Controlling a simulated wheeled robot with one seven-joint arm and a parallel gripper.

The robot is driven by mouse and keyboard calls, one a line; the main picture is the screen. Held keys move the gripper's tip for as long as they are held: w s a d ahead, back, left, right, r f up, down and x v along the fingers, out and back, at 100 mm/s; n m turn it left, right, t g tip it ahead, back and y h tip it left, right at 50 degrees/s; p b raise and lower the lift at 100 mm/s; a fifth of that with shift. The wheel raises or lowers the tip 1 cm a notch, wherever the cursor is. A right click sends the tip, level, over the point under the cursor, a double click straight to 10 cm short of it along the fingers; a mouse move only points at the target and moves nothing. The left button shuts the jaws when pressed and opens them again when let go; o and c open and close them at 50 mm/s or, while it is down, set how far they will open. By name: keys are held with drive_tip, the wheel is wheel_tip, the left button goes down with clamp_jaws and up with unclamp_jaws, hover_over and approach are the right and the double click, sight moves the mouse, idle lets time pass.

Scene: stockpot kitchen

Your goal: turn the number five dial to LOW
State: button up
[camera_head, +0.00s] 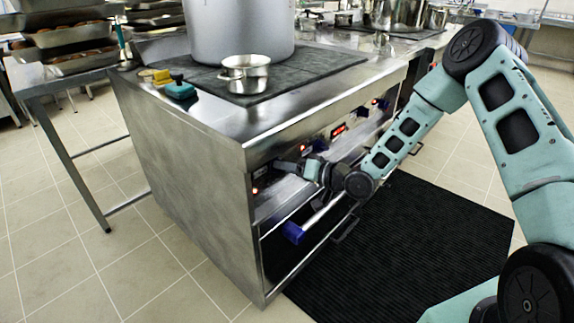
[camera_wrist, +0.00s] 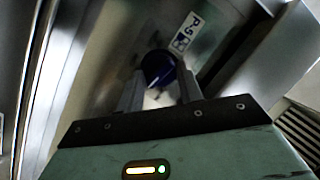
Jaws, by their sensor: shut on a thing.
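A dark blue round dial (camera_wrist: 158,68) with a pale pointer line sits on the metal control panel in the wrist view. My gripper (camera_wrist: 158,88) has its two fingers on either side of this dial and is shut on it. A white label (camera_wrist: 186,33) with dark marks lies just above and right of the dial; I cannot read which setting the pointer faces. In the head view my gripper (camera_head: 301,168) reaches the front panel of the steel range (camera_head: 190,150) near its left end, and it hides the dial there.
A large stockpot (camera_head: 238,30) and small saucepan (camera_head: 246,72) stand on top. A black mat (camera_head: 420,250) covers the floor in front.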

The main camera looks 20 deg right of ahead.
drive_tip(key=shift+f+m+y, duration=0.15)
drive_tip(key=shift+m+y, duration=0.25)
drive_tip(key=shift+m, duration=0.3)
drive_tip(key=o, duration=1)
drive_tip(key=p+v, duration=0.1)
drive_tip(key=v, duration=1.6)
drive_tip(key=shift+s, duration=0.25)
drive_tip(key=shift+d, duration=0.15)
